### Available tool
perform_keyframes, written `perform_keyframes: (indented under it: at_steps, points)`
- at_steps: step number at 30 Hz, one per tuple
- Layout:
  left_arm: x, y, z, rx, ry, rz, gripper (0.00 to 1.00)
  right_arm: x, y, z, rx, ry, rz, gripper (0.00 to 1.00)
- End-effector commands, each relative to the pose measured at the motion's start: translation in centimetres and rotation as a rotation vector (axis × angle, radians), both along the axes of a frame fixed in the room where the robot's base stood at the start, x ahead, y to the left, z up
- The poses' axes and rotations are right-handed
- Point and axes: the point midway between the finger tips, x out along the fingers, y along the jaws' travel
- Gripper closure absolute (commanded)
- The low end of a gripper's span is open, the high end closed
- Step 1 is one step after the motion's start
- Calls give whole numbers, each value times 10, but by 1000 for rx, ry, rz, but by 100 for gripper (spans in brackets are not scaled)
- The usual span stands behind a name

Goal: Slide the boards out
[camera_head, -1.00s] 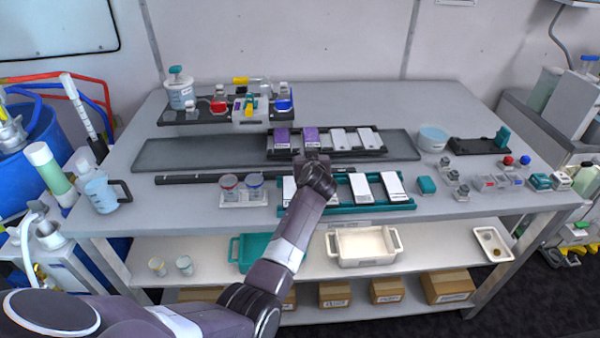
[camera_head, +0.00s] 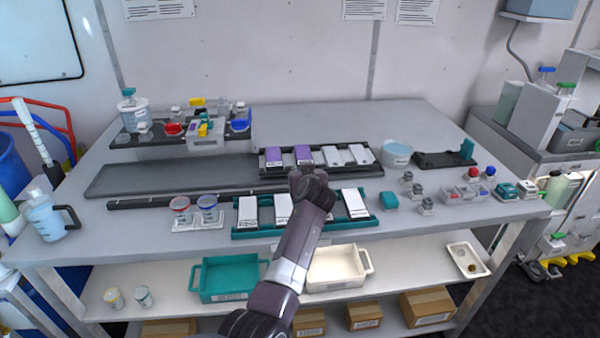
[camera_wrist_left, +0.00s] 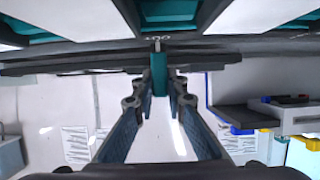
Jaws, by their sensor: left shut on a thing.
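A black rack (camera_head: 267,171) lies on the right part of a long dark strip (camera_head: 170,178) on the table. It holds two purple boards (camera_head: 274,159) and two pale boards (camera_head: 360,153). My left gripper (camera_head: 308,180) is at the rack's front side; its arm hides part of the rack and table. In the left wrist view my left gripper (camera_wrist_left: 159,84) is shut on a small teal piece (camera_wrist_left: 159,80) under a dark edge. A teal rack (camera_head: 245,232) with several white boards (camera_head: 354,203) stands in front, partly behind the arm. My right gripper is out of view.
A pale blue bowl (camera_head: 397,154) stands close to the black rack's right end. A black tray (camera_head: 435,160) lies beyond it, with small bottles in front. Red and blue cups (camera_head: 180,208) stand left of the teal rack. The strip's left part is bare.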

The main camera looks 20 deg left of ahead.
Motion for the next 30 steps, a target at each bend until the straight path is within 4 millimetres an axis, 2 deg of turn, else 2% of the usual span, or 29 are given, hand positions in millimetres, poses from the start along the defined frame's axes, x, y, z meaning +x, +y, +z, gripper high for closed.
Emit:
perform_keyframes:
  at_steps: [2,3,8,16,19,30]
  points:
    - [1,-4,-1,-5,-1,-6,100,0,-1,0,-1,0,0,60]
    - [1,-4,-1,-5,-1,-7,87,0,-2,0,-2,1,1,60]
    - [1,-4,0,-4,-2,-6,70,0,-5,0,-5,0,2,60]
    - [1,-2,1,-3,-2,-3,70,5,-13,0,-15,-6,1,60]
    - [1,-2,7,-3,-3,-3,70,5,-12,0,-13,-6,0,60]
    - [2,-4,75,-4,-6,-5,70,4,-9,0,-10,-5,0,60]
